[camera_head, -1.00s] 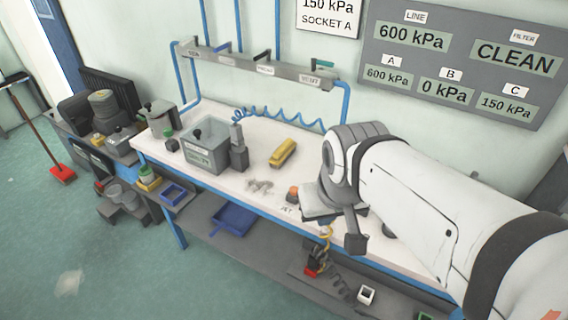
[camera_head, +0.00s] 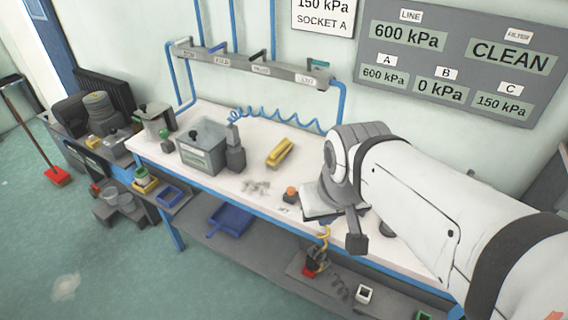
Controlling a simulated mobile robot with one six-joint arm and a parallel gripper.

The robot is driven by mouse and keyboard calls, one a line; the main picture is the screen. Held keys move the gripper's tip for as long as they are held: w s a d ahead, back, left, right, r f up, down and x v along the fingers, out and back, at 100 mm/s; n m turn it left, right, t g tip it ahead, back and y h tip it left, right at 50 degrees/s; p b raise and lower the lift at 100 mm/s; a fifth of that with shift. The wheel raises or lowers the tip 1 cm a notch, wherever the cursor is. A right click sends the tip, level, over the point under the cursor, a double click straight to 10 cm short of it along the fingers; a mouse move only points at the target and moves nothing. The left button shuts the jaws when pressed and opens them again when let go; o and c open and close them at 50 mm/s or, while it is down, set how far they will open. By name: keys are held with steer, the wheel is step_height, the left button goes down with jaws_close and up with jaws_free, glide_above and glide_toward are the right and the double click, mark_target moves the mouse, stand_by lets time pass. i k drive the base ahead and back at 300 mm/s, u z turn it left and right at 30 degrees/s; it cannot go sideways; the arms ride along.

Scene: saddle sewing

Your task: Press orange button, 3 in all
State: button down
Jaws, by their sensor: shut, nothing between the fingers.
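The small orange button (camera_head: 291,191) sits on a dark base on the white bench top, just left of my arm's end. My gripper (camera_head: 357,243) hangs down in front of the bench's front edge in this view, to the right of and lower in the picture than the button. It is shut and empty, apart from the button as far as this view shows. My wrist and forearm hide the bench to the right of the button.
A yellow block (camera_head: 281,152), a grey tank (camera_head: 203,148) and a dark upright device (camera_head: 235,155) stand on the bench (camera_head: 225,190). A blue tray (camera_head: 230,218) lies on the lower shelf. A wall panel (camera_head: 455,60) shows pressure readings.

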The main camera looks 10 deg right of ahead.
mark_target(290, 190)
steer(key=z, duration=2.6)
steer(key=k, duration=1.35)
steer(key=u, duration=2.2)
steer(key=i, duration=1)
steer(key=u, duration=0.1)
